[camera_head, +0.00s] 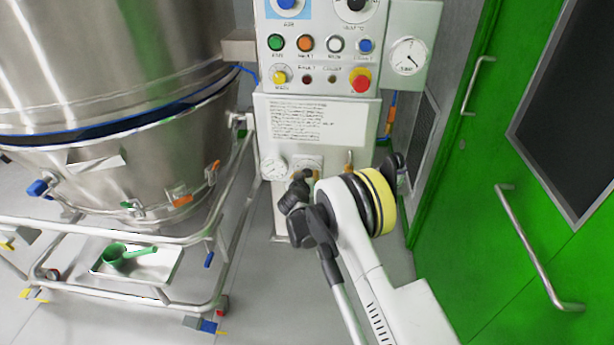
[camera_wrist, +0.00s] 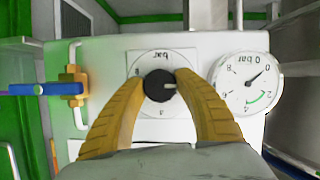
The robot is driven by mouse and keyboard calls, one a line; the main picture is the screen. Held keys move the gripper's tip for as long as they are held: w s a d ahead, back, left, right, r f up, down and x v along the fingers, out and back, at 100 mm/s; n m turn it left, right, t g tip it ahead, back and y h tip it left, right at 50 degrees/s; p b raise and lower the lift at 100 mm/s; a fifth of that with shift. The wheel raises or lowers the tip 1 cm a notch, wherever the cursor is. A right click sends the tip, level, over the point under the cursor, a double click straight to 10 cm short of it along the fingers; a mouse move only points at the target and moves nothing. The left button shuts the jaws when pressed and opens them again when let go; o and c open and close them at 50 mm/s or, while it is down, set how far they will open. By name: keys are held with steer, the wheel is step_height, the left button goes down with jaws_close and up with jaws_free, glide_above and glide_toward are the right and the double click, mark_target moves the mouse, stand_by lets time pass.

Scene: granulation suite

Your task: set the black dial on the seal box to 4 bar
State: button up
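The black dial (camera_wrist: 157,86) sits on a white scale plate (camera_wrist: 161,57) on the seal box (camera_wrist: 205,45), shown upside down in the wrist view. Its white mark points right in that view; the 4 is below the dial. The scale on the right is hidden by a finger. My gripper (camera_wrist: 160,80) has its tan fingers on both sides of the dial, seemingly touching it. In the head view my gripper (camera_head: 304,176) is at the plate and hides the dial. The round gauge (camera_wrist: 248,84) beside it has its needle near 0.
A blue-handled brass valve (camera_wrist: 72,88) is on the dial's other side. Above, a control panel (camera_head: 318,75) carries buttons and a red stop knob (camera_head: 360,80). A steel vessel (camera_head: 110,70) on a railed frame stands left; a green door (camera_head: 470,200) is close on the right.

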steer(key=c, duration=0.3)
steer(key=shift+m, duration=0.3)
steer(key=m+y, duration=0.2)
steer(key=shift+d+m, duration=0.1)
steer(key=shift+m, duration=0.2)
steer(key=shift+m+y, duration=1.1)
steer(key=shift+m, duration=0.1)
steer(key=m+t+y, duration=0.1)
steer(key=m+y, duration=0.1)
steer(key=m, duration=0.2)
steer(key=shift+m+t+y, duration=0.5)
steer(key=shift+m+t, duration=0.3)
steer(key=shift+m, duration=0.7)
steer(key=o, duration=1.2)
